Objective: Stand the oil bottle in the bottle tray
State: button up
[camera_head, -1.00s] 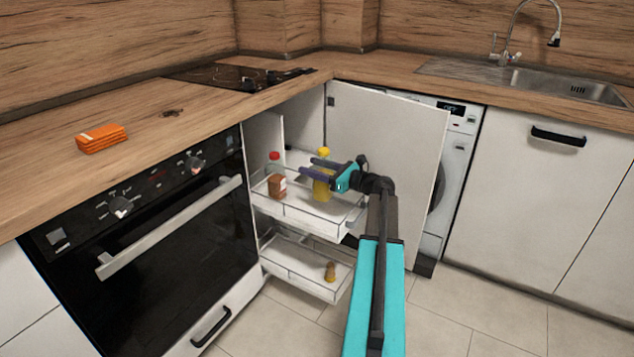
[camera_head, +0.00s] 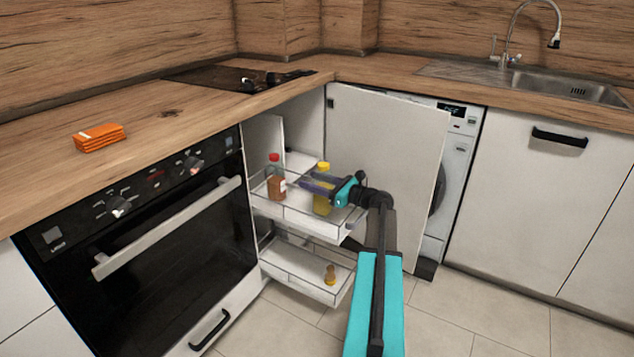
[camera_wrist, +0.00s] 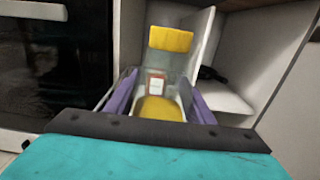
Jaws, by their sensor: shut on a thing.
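The oil bottle (camera_head: 322,204) has yellow oil and a yellow cap; it is upright at the upper wire-sided pull-out tray (camera_head: 299,220). I cannot tell whether its base touches the tray floor. My gripper (camera_head: 314,184) reaches in from the right with its purple fingers shut on the bottle, below the cap. In the wrist view the bottle's yellow cap (camera_wrist: 170,38) rises between the two fingers (camera_wrist: 160,103), which lie on either side of the bottle. The fingers hide part of its middle.
A red-capped bottle of brown-orange liquid (camera_head: 276,183) stands just left in the same tray. A lower tray (camera_head: 290,277) holds a small amber bottle (camera_head: 330,275). The cabinet door (camera_head: 390,150) is open behind my arm; the oven (camera_head: 150,230) is at left.

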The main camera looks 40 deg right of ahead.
aim_at(331, 186)
jog(key=shift+f, duration=0.5)
dwell(0.4)
jog(key=o, duration=1.5)
jog(key=shift+r, duration=0.45)
jog(key=p+v, duration=0.3)
jog(key=v, duration=0.9)
jog(key=shift+s, duration=0.1)
